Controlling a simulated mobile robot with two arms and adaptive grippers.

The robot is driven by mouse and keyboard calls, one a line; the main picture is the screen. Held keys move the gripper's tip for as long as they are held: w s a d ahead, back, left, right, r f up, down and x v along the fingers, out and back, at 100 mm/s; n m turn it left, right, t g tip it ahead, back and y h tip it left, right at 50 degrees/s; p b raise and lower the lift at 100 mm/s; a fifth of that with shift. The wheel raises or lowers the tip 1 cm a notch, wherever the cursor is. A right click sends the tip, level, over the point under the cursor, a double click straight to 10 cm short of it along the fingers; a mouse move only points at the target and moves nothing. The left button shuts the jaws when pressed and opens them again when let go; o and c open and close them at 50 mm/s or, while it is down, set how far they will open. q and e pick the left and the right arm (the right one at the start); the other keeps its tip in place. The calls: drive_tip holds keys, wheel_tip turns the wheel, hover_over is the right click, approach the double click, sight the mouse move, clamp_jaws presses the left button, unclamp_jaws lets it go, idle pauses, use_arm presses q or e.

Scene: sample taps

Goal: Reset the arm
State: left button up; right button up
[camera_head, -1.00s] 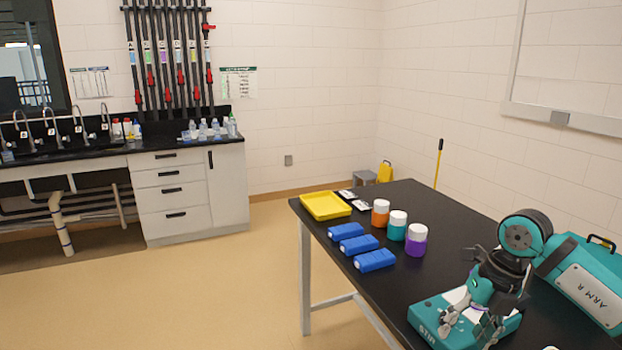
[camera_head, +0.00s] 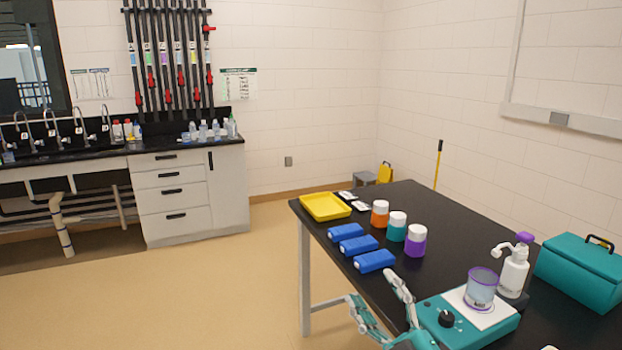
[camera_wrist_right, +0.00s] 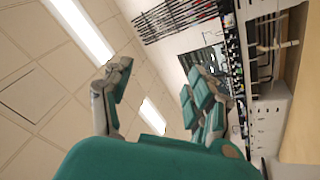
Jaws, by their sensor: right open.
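My right gripper (camera_head: 378,302) is at the lower middle of the head view, in front of the black table's near left edge. Its fingers are spread apart with nothing between them. In the right wrist view the fingers (camera_wrist_right: 155,105) are also apart and empty, with ceiling lights and the sink wall behind. The left gripper is in neither view. A clear beaker with a purple rim (camera_head: 481,288) stands on the teal hot plate (camera_head: 468,320) to the right of my right gripper, apart from it.
The black table (camera_head: 440,240) holds a yellow tray (camera_head: 325,206), several blue blocks (camera_head: 359,245), jars with white lids (camera_head: 397,230), a pump bottle (camera_head: 513,272) and a teal case (camera_head: 578,272). Open floor (camera_head: 200,290) lies to the left. Sinks and taps are at the back left.

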drive_tip(key=s+d+f+m+g+h, duration=0.3)
drive_tip(key=d+f+m+h, duration=0.2)
drive_tip(key=f, duration=0.3)
drive_tip(key=s+d+f+m+g+h, duration=0.3)
drive_tip(key=d+f+m+h, duration=0.15)
drive_tip(key=f, duration=0.45)
drive_tip(key=s+f+m+g, duration=0.2)
drive_tip(key=s+f+g, duration=0.4)
drive_tip(key=s, duration=0.4)
drive_tip(key=s+f+m+g, duration=0.1)
drive_tip(key=s+f+g, duration=0.3)
drive_tip(key=s+f, duration=0.45)
drive_tip(key=s+f+g, duration=0.1)
drive_tip(key=s+f, duration=0.2)
drive_tip(key=f, duration=1)
drive_tip(key=s+f+g, duration=0.1)
drive_tip(key=s+f, duration=0.1)
drive_tip(key=f, duration=1.2)
drive_tip(key=s+d+f+g, duration=0.1)
drive_tip(key=s+d+f, duration=0.2)
drive_tip(key=s+f, duration=1.1)
drive_tip(key=shift+s+f, duration=0.15)
drive_tip(key=shift+s, duration=0.75)
